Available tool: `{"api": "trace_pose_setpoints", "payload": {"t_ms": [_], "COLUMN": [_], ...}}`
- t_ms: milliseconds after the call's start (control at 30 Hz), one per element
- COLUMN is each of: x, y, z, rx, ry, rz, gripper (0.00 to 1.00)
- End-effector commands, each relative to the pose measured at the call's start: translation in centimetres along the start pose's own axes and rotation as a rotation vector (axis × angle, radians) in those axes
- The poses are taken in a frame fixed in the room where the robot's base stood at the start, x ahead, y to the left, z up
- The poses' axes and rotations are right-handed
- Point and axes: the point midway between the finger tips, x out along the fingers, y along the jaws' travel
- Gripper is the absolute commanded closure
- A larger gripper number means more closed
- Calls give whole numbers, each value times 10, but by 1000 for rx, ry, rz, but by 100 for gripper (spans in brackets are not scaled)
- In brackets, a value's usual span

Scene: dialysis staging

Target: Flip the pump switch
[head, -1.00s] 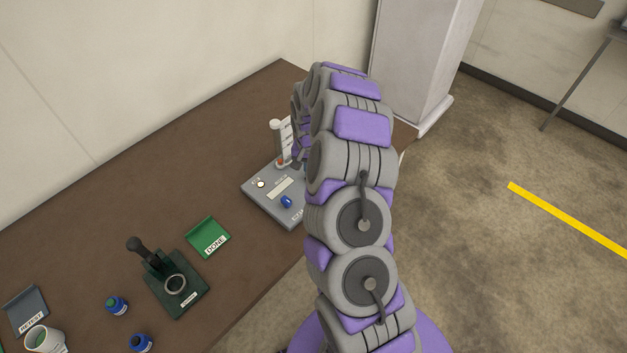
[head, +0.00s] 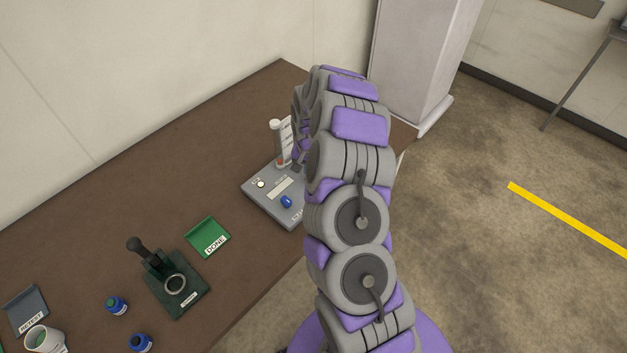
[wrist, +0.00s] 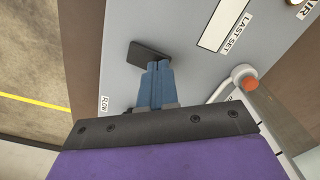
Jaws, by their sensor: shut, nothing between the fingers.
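A grey pump panel (head: 262,199) sits near the table's right end. It carries a blue knob (head: 286,202) and a pale display (head: 280,188). In the wrist view the panel (wrist: 185,65) fills most of the picture, with a dark flat block (wrist: 148,50) on it that looks like a switch. My gripper (wrist: 158,66) is shut and empty. Its blue fingertips overlap the block's lower right part in the picture; I cannot tell if they touch it. In the head view my arm hides the panel's right part and most of the gripper.
A white tube (head: 276,142) with an orange base stands behind the panel; the wrist view shows an orange-tipped white part (wrist: 246,80) right of my fingers. A green DONE tray (head: 208,238) and a dark lever device (head: 178,290) stand leftward. Bare table (head: 190,170) lies behind them.

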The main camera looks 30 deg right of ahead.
Motion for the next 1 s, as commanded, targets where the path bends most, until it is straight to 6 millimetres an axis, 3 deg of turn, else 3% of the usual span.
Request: {"api": "trace_pose_setpoints", "payload": {"t_ms": [633, 1000], "x": [7, -16], "y": [0, 0], "z": [0, 0], "rx": [0, 0], "ry": [-2, 2], "rz": [1, -2], "gripper": [100, 100]}}
